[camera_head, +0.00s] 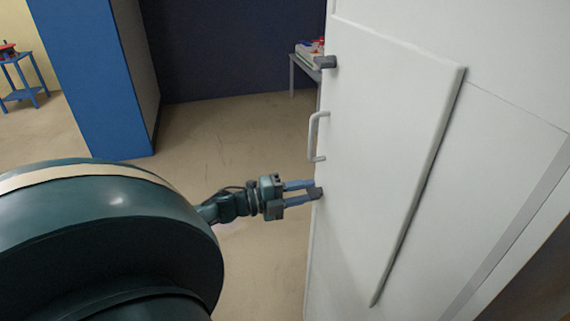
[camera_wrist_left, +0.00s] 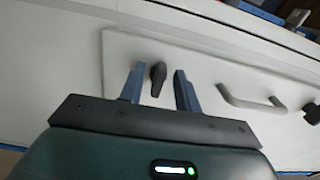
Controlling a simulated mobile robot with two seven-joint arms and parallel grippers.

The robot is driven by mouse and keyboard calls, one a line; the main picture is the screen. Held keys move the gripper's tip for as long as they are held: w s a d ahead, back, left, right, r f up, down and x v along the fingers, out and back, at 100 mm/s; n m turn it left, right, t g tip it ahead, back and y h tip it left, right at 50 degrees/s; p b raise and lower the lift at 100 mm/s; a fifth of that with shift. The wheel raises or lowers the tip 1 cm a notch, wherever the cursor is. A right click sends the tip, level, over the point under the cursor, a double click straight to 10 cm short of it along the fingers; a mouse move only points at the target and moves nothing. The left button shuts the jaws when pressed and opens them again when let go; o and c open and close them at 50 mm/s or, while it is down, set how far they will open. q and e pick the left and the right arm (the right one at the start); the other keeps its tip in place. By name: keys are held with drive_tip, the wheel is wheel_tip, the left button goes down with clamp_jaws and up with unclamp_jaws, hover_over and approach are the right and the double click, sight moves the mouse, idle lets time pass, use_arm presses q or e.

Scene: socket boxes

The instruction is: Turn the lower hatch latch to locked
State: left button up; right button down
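The white hatch (camera_head: 385,130) is a raised panel on a large white cabinet. Its lower latch (camera_wrist_left: 157,80) is a small dark grey handle, standing roughly across the panel's long side in the left wrist view. In the head view the lower latch (camera_head: 316,193) shows partly at the fingertips. My left gripper (camera_head: 308,190) is open. In the left wrist view its two blue fingers (camera_wrist_left: 158,72) stand on either side of the lower latch, with a visible gap on each side. My right gripper is in neither view.
A light grey bar handle (camera_head: 313,137) sits above the lower latch, and the upper latch (camera_head: 326,62) is above that. A blue cabinet (camera_head: 95,75) stands at the left. A small table (camera_head: 303,68) with items stands behind. The floor between is clear.

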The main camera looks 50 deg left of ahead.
use_arm(q)
drive_tip(key=b+v, duration=0.1)
drive_tip(key=v, duration=1.1)
drive_tip(key=shift+s+a, duration=0.2)
drive_tip(key=shift+s, duration=0.1)
